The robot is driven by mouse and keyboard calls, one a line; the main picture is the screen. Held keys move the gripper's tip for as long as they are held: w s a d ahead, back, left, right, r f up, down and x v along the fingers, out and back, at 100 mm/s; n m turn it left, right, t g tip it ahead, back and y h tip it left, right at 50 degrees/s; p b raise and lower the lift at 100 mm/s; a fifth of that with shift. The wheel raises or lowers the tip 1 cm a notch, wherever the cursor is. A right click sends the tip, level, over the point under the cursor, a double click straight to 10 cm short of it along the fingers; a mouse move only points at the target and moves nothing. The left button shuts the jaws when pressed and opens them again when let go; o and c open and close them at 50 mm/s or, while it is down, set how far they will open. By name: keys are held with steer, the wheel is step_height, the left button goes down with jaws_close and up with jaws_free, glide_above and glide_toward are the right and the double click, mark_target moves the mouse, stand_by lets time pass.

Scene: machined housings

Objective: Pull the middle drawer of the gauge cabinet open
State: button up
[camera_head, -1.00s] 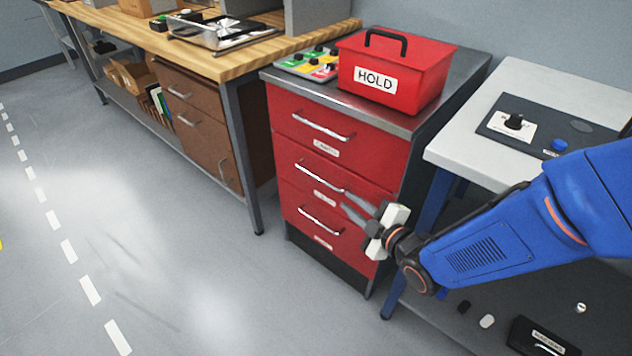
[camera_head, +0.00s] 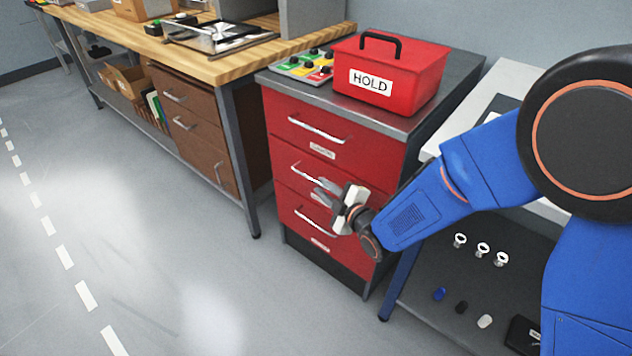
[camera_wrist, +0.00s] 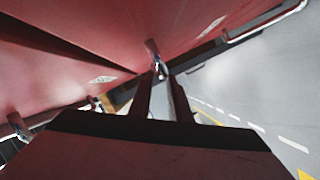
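The gauge cabinet (camera_head: 342,250) is red with a grey top and three drawers, all looking shut. The middle drawer (camera_head: 290,180) has a silver bar handle (camera_head: 305,174) and a small label partly hidden by my gripper. My gripper (camera_head: 323,191) is in front of that drawer, at the right end of its handle, with its two fingers apart. In the wrist view my gripper (camera_wrist: 162,82) shows a gap between the fingers, and a metal handle end (camera_wrist: 154,55) lies at or just beyond the tips. I cannot tell whether they touch it.
A red HOLD box (camera_head: 390,75) and a panel of coloured buttons (camera_head: 303,66) stand on the cabinet top. A wooden workbench (camera_head: 215,65) is to the left. A pale-topped table with a dark lower shelf (camera_head: 470,285) is close on the right. The floor in front is clear.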

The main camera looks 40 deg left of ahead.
mark_target(318, 183)
steer(key=shift+x, duration=2.35)
jaws_close()
